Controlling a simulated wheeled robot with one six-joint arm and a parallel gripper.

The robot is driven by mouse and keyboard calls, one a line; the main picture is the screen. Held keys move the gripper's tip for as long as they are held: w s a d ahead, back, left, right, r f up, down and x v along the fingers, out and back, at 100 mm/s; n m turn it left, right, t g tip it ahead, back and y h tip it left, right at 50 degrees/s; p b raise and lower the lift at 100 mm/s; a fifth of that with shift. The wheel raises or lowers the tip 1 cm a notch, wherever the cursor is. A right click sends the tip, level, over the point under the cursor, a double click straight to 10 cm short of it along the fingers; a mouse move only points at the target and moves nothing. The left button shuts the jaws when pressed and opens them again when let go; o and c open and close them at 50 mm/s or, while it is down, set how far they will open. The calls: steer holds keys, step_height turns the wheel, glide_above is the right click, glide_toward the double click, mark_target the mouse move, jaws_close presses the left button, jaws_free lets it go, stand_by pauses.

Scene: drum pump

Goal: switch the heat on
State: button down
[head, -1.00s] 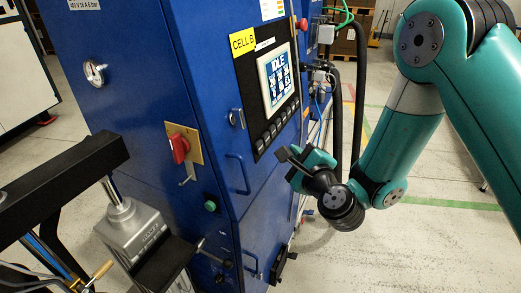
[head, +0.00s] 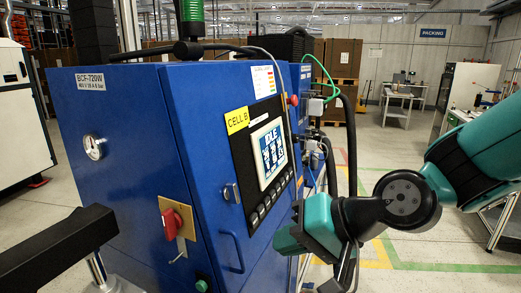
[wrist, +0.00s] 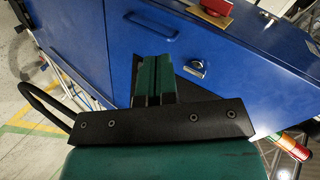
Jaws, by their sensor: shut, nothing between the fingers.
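The blue machine cabinet (head: 140,110) carries a screen (head: 269,152) reading IDLE, with a row of dark buttons (head: 262,213) below it. A red rotary switch (head: 170,224) sits on a brass plate on the cabinet's left part; it also shows at the top of the wrist view (wrist: 214,6). A green button (head: 201,286) is partly cut off at the bottom edge. My gripper (head: 284,240) is right of the cabinet's blue handle, below the buttons. In the wrist view its green fingers (wrist: 154,80) are together and empty, in front of the blue cabinet. I cannot see which control is for heat.
The blue handle (head: 232,252) and a metal latch (head: 231,193) stick out from the cabinet. A black beam (head: 55,250) crosses the lower left. Black hoses (head: 350,140) hang behind on the right. Open floor (head: 430,250) lies to the right.

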mark_target(255, 220)
steer(key=s+d+r+n+g+h, duration=0.1)
steer(key=s+d+n+g+h, duration=0.3)
steer(key=s+d+n, duration=0.3)
steer(key=s+d+h, duration=0.1)
steer(key=s+d, duration=0.2)
steer(key=s, duration=0.3)
steer(key=shift+d+r+h, duration=0.25)
steer(key=shift+d+h, duration=0.15)
steer(key=w+a+f+m+y+b, duration=0.2)
steer(key=w+a+f+y, duration=0.1)
steer(key=w, duration=0.3)
steer(key=w+a+f+m+y+b, duration=0.2)
steer(key=w+b, duration=0.1)
steer(key=w, duration=0.2)
steer(key=w+d+f+m+t+y+b, duration=0.1)
steer(key=w+f+m+t+y, duration=0.1)
steer(key=w, duration=0.5)
steer(key=w+d+f+m+t+y+b, duration=0.1)
steer(key=w+d+m+t+y+b, duration=0.1)
steer(key=w, duration=0.5)
steer(key=m+t+y, duration=0.1)
steer(key=m+t, duration=0.1)
steer(key=m, duration=0.1)
steer(key=shift+d+f+m, duration=0.25)
steer(key=shift+f+m, duration=0.05)
steer(key=shift+f, duration=0.05)
